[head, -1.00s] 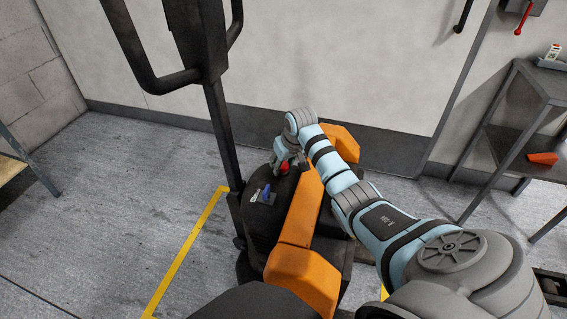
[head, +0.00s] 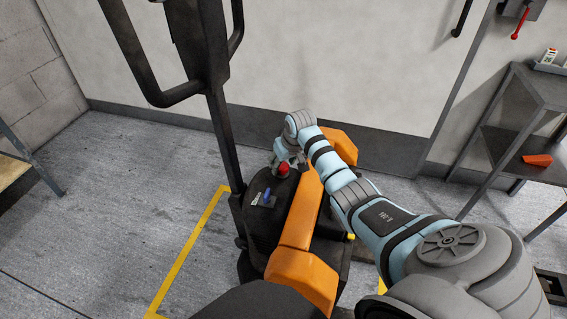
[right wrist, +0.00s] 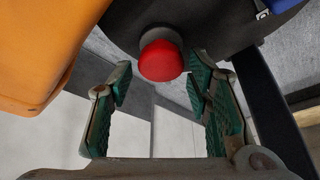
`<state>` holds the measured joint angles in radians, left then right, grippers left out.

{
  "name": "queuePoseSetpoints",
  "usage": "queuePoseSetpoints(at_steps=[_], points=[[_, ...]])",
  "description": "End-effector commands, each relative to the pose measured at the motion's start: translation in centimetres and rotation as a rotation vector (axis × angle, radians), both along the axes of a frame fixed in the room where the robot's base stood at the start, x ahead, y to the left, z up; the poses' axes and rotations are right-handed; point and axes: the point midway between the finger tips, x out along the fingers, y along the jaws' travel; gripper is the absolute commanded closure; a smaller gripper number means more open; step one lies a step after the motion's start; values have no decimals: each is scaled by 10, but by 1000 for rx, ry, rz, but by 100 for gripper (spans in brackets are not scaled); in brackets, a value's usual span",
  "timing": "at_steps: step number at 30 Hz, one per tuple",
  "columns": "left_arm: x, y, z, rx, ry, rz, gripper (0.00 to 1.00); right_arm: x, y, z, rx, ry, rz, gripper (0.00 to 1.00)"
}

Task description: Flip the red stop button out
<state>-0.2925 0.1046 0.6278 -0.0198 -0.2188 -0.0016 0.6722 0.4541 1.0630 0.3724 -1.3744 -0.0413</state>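The red stop button (head: 283,169) is a round red knob on a grey collar, on the black top of an orange and black pallet truck (head: 299,250). In the right wrist view the button (right wrist: 161,61) lies just beyond and between the fingertips. My right gripper (right wrist: 160,84) is open, with a green-padded finger on each side and nothing held. My left gripper is not in view.
A blue key-like part (head: 267,194) sits on the truck's top near the button. The truck's dark handle column (head: 222,130) rises to the left. A metal shelf (head: 540,100) stands at right. A pale wall is behind, and open floor lies left.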

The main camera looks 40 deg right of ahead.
Motion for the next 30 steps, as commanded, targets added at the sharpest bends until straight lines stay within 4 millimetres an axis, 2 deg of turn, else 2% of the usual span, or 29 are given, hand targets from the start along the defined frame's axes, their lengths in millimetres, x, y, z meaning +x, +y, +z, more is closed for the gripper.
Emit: queuePoseSetpoints(at_steps=[11,14,24,27,30], points=[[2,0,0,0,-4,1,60,-2,1,1,2,6,-1,44],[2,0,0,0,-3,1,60,-7,1,13,1,3,0,44],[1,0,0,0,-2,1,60,-40,7,94,-1,1,1,44],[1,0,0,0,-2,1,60,-45,8,106,1,3,0,44],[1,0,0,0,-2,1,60,-47,8,110,1,4,0,44]])
